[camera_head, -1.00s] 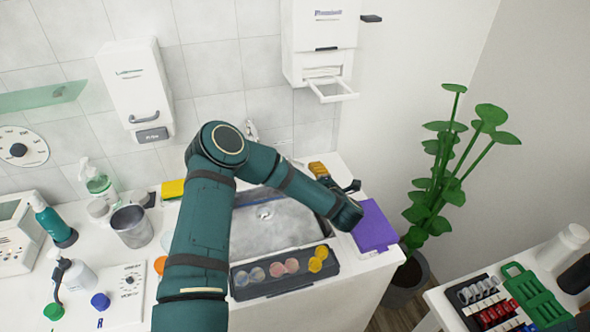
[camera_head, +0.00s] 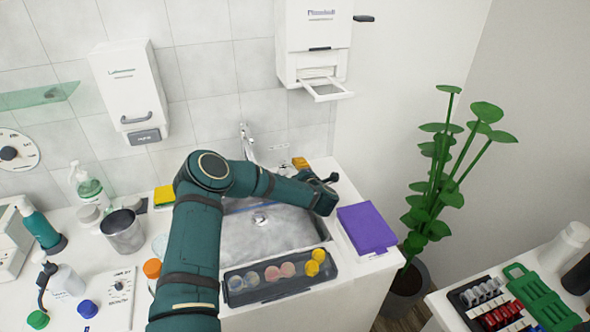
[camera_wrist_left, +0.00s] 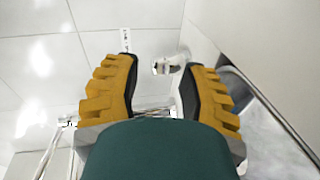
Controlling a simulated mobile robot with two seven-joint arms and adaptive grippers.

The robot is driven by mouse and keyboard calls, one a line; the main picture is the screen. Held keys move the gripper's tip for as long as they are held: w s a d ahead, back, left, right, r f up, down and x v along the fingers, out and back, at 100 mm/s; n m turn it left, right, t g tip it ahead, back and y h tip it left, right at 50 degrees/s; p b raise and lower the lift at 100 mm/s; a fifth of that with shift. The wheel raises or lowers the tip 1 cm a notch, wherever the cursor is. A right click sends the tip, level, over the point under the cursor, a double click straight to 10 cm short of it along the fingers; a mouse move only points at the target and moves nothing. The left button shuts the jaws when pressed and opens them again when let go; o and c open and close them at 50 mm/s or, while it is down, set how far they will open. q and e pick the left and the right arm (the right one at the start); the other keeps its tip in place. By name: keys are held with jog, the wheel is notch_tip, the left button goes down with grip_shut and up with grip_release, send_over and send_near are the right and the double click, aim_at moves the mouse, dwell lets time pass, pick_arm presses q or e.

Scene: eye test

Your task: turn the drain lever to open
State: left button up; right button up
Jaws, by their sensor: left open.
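In the head view the sink (camera_head: 285,238) is set in the white counter, with a round drain (camera_head: 260,219) in its basin. The faucet (camera_head: 247,143) stands behind it. My left gripper (camera_head: 300,163) is near the back right of the sink, partly hidden by its own wrist. In the left wrist view its orange fingers (camera_wrist_left: 163,74) are apart and empty. A small pale, shiny fitting (camera_wrist_left: 165,67) shows beyond and between them; it may be the drain lever, but its setting is unclear. A small lettered strip (camera_wrist_left: 125,39) is beside it. My right gripper is not in view.
A purple box (camera_head: 367,228) lies right of the sink. A dark tray (camera_head: 240,298) with several coloured discs lies along its front. A yellow sponge (camera_head: 164,195) and metal cup (camera_head: 122,231) stand to the left. A wall dispenser (camera_head: 312,55) hangs above.

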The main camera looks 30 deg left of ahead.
aim_at(291, 166)
pick_arm(q)
jog(key=shift+x, duration=1.3)
